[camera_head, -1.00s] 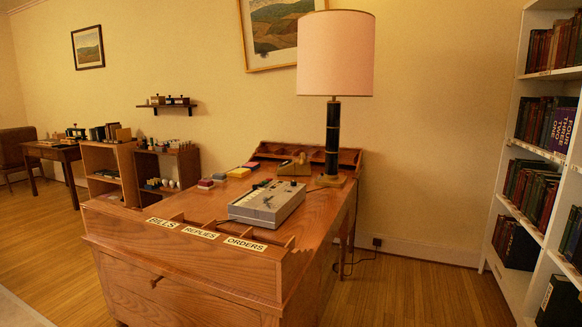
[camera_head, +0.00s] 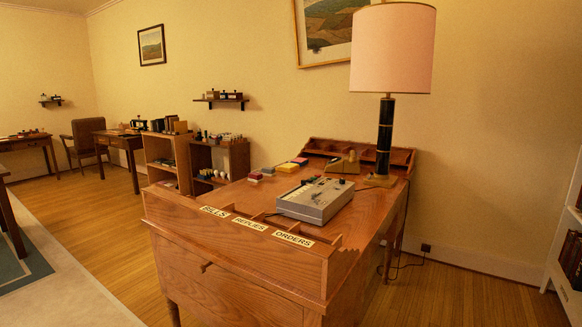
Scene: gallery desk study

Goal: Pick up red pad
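A small red pad (camera_head: 254,176) appears to lie at the left edge of the wooden desk (camera_head: 350,213), towards the back. It is small in the picture, so its exact shape is unclear. Other small pads lie close by in a row, including a yellow one (camera_head: 287,167). My gripper is not in view.
A grey device (camera_head: 316,199) sits mid-desk, behind slots labelled BILLS, REPLIES and ORDERS. A tall lamp (camera_head: 386,135) stands at the desk's back right. Low shelves (camera_head: 168,160) stand beyond the desk. Wooden floor (camera_head: 110,222) is clear on the left.

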